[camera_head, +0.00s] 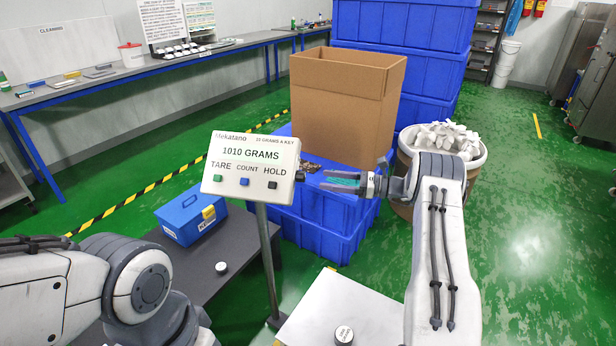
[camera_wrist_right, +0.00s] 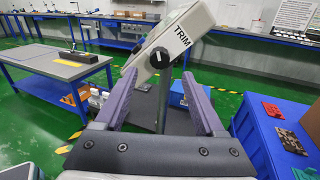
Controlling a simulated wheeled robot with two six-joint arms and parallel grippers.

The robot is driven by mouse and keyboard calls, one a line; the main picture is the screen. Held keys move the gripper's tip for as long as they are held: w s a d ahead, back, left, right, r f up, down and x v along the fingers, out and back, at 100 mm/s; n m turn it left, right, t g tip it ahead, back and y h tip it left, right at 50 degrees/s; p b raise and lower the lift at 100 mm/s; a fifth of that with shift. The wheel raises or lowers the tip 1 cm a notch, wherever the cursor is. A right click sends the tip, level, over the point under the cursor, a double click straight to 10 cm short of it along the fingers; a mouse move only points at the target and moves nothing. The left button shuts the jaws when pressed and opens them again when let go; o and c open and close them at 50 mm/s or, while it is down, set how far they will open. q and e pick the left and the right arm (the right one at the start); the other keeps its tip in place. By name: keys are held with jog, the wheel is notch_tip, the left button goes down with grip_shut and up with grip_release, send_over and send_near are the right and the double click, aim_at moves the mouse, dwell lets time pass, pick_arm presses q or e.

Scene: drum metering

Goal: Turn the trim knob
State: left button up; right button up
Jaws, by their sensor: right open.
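The white scale display (camera_head: 250,168) stands on a grey post and reads 1010 GRAMS, with TARE, COUNT and HOLD keys. The dark trim knob (camera_head: 299,175) sticks out of its right side. In the right wrist view the TRIM label is on the box's side, and the dark knob (camera_wrist_right: 159,57) sits beside it, between the finger lines. My right gripper (camera_head: 329,181) is open and empty, a short way right of the knob and pointing at it. Its fingers also show in the right wrist view (camera_wrist_right: 160,77), apart from the knob. My left arm shows at lower left; its gripper is out of view.
A cardboard box (camera_head: 340,110) stands on blue crates (camera_head: 330,222) behind the display. A bin of white scraps (camera_head: 483,165) is at the right. A blue toolbox (camera_head: 190,222) lies on the dark bench at left. A white platform (camera_head: 310,312) is below.

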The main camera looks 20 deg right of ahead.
aim_at(305, 177)
jog(key=p+x, duration=0.1)
jog(key=x, duration=0.6)
grip_shut()
